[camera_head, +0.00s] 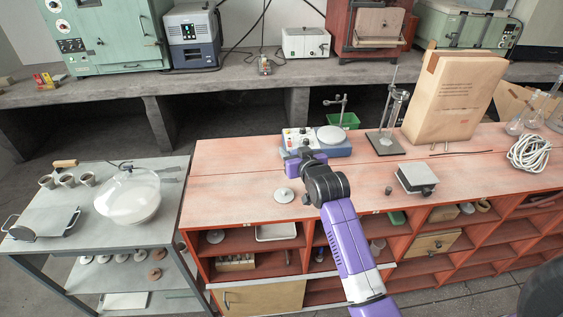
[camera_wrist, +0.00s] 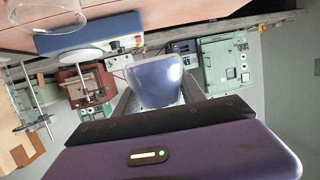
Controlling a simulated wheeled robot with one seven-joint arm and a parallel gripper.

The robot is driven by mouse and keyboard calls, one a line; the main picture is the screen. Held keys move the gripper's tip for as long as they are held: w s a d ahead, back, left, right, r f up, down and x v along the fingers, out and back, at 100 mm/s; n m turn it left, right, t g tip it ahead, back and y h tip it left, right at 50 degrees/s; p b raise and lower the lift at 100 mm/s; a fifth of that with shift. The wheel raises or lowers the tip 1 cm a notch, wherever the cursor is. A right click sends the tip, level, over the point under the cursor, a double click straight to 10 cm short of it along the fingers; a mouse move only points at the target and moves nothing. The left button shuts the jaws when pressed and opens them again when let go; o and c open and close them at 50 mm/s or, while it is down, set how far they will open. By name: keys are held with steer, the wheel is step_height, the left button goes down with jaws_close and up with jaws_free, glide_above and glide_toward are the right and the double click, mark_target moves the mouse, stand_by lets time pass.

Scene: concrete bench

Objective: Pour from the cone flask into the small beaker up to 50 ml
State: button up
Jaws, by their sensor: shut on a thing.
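My gripper (camera_wrist: 160,100) is shut on a violet-blue tapering vessel, which I take to be the cone flask (camera_wrist: 155,80). The wrist view is upside down, and the flask's wider end points to the picture's top, toward the bench. In the head view my gripper (camera_head: 291,165) is by the front of the blue stirrer, and the flask cannot be made out there. A clear glass vessel (camera_wrist: 62,12) shows faintly at the wrist view's top left; I cannot tell whether it is the small beaker. No graduation or fill level is readable.
The blue stirrer (camera_head: 330,151) with a white plate stands on the red bench (camera_head: 235,165). A metal stand (camera_head: 385,146), a paper bag (camera_head: 450,100) and a small grey-topped box (camera_head: 417,178) are to the right.

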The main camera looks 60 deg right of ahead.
steer(key=shift+w+a+f, duration=0.25)
steer(key=shift+a+f, duration=0.05)
steer(key=shift+f, duration=0.05)
steer(key=shift+w+f, duration=0.1)
steer(key=shift+f, duration=0.25)
steer(key=shift+s+f+m+t+y+b, duration=0.2)
steer(key=shift+f+b, duration=0.15)
steer(key=shift+b, duration=0.3)
steer(key=shift+s+f+m+t+y+b, duration=0.1)
steer(key=shift+f+m+b, duration=0.15)
steer(key=shift+b, duration=0.35)
steer(key=f+m+b, duration=0.1)
steer(key=b, duration=0.1)
steer(key=s+d+m+t+b, duration=0.1)
steer(key=b, duration=0.1)
steer(key=shift+f+b, duration=0.3)
steer(key=shift+f, duration=0.05)
steer(key=shift+r, duration=0.3)
steer(key=shift+s+d+f+m+t+b, duration=0.2)
steer(key=shift+s+f+m+t+b, duration=0.15)
steer(key=shift+m+b, duration=0.3)
steer(key=shift+d, duration=0.1)
